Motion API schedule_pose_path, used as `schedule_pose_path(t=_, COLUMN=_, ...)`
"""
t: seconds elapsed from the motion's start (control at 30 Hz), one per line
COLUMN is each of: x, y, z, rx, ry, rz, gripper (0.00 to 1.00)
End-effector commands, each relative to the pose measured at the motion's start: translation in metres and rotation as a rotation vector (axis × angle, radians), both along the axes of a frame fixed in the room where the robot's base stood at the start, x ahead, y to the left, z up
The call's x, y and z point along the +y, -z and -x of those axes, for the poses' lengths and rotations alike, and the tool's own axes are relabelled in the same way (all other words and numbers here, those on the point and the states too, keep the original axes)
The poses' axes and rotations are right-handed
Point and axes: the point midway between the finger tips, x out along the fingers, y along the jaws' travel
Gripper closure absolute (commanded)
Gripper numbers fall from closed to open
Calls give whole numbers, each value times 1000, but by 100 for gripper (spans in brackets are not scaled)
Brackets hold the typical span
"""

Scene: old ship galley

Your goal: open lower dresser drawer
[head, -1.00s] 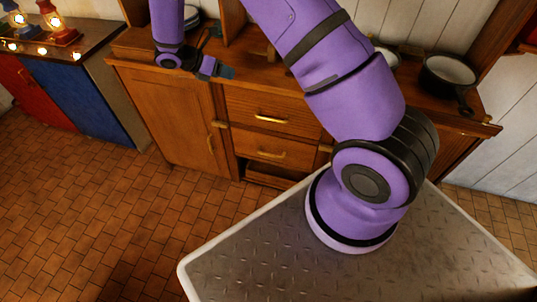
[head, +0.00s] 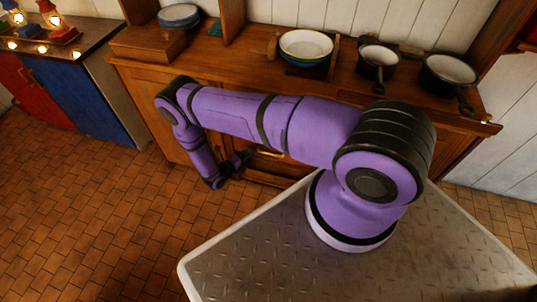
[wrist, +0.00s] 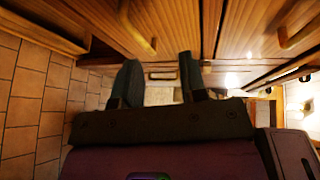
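The wooden dresser (head: 180,75) stands against the wall, and my arm crosses in front of it. The lower drawer's brass handle (head: 270,153) shows just right of my gripper (head: 241,160) in the head view; most of the drawer front is hidden by my arm. In the wrist view the handle (wrist: 150,43) lies just beyond my gripper (wrist: 158,80), which has its two dark fingers spread and nothing visible between them. The fingers appear apart from the handle. The lower drawer looks shut. Another handle (wrist: 300,36), apparently the upper drawer's, shows at right.
Bowls (head: 306,46) and two dark pans (head: 378,60) stand on the dresser top. A blue cabinet (head: 85,95) and a red one (head: 30,90) are at left. The tiled floor (head: 110,220) in front is clear.

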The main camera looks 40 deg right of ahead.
Motion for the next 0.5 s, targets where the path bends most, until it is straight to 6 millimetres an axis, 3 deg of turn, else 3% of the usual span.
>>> schedule_pose_path(t=0.1, x=-5, y=28, z=18, rx=72, ry=-56, rz=32, gripper=61)
schedule_pose_path(t=0.2, x=-8, y=41, z=26, rx=108, ry=-84, rz=47, gripper=61)
schedule_pose_path(t=0.37, x=-14, y=48, z=29, rx=127, ry=-99, rz=55, gripper=61)
schedule_pose_path(t=0.5, x=-31, y=51, z=25, rx=127, ry=-97, rz=55, gripper=61)
